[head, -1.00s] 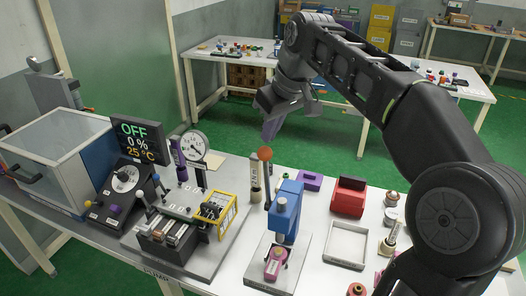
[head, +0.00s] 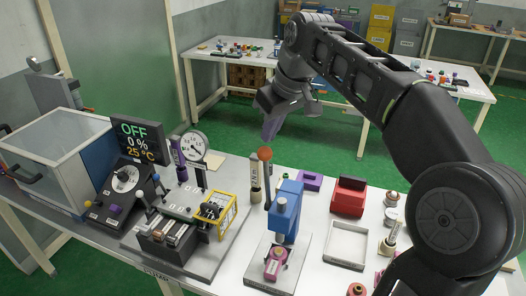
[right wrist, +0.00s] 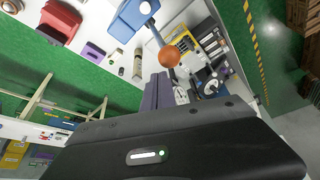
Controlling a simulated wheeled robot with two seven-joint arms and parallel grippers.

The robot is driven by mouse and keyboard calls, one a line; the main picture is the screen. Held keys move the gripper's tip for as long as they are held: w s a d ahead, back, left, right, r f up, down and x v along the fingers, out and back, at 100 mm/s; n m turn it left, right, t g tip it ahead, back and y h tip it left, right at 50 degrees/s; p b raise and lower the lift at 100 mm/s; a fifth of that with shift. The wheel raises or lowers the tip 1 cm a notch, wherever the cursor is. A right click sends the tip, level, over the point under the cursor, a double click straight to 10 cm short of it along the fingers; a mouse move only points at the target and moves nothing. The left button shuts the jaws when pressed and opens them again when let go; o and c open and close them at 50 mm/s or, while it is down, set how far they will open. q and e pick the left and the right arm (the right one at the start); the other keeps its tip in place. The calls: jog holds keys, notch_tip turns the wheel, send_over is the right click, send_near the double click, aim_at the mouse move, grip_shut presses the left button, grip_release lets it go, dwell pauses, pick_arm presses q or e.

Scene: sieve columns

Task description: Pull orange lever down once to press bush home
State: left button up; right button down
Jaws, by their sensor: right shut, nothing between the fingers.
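The blue press (head: 285,212) stands on a grey base plate near the front of the table. Its lever is a dark rod (head: 267,186) pointing up, topped by an orange ball (head: 264,153). A pink holder (head: 275,265) with a small brass-coloured bush (head: 279,253) sits under the press head. My right gripper (head: 271,131) is shut and empty, its fingers pointing down, just above the orange ball in the picture. In the right wrist view the shut fingers (right wrist: 158,92) show close to the orange ball (right wrist: 168,57); I cannot tell whether they touch. My left gripper is out of view.
A labelled sieve column (head: 255,178) stands just behind the lever. A yellow-framed rig (head: 216,208) and a dial gauge (head: 193,147) are to the left. A red block (head: 349,196) and an empty metal frame (head: 345,246) are to the right.

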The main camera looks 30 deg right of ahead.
aim_at(264, 148)
jog(key=shift+f, duration=0.1)
jog(key=shift+f+b, duration=0.65)
jog(key=shift+f, duration=0.1)
jog(key=shift+a, duration=0.15)
jog(key=shift+s+a+f+b, duration=0.15)
jog(key=shift+s+a+b, duration=0.35)
jog(key=shift+a+b, duration=0.15)
jog(key=shift+s+a, duration=0.25)
jog(key=shift+a, duration=0.1)
